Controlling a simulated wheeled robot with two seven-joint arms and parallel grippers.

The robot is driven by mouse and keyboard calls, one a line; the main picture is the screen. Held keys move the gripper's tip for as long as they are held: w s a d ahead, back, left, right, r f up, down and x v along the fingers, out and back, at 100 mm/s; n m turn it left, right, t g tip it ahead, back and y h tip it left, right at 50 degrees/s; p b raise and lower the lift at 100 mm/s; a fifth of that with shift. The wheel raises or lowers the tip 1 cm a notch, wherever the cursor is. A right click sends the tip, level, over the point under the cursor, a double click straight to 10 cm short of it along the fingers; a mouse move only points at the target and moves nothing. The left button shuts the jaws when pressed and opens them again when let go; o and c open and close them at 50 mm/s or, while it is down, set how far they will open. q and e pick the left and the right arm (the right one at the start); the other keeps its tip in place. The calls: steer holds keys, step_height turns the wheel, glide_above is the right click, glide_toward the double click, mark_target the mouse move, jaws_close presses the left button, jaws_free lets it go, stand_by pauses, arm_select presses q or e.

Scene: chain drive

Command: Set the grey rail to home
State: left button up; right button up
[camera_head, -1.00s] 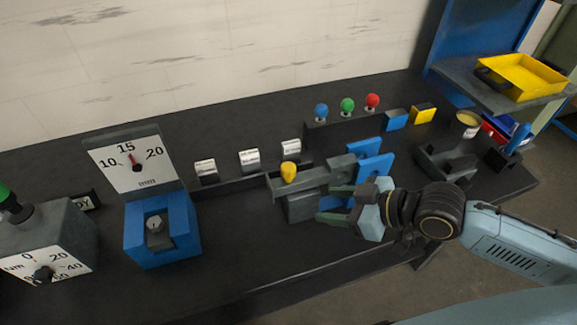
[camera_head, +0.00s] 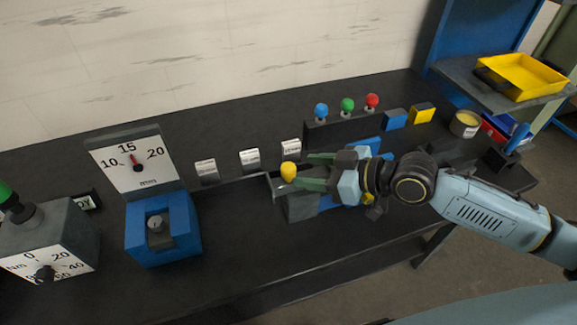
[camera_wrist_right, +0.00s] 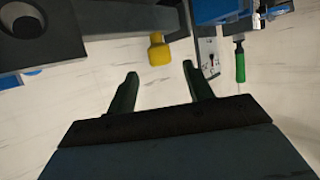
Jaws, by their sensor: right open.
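A grey bar (camera_head: 277,190) with a yellow knob (camera_head: 289,172) on its left end sits on a grey block near the middle of the bench; I take it for the grey rail. My right gripper hides much of its right part. My right gripper (camera_head: 303,172) is open, its fingers pointing left toward the knob. In the right wrist view the knob (camera_wrist_right: 158,50) lies just beyond the two open fingertips (camera_wrist_right: 160,70), roughly centred between them. No contact shows. My left gripper is not in view.
Several small white labelled plates (camera_head: 249,159) stand behind a low strip left of the bar. A blue gauge stand (camera_head: 165,228) is further left. Blue, green and red knobs (camera_head: 347,105) stand behind. A yellow tray (camera_head: 525,77) is at the right. The front of the bench is clear.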

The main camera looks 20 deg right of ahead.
mark_target(295, 169)
steer(key=shift+x, duration=3.1)
jaws_close()
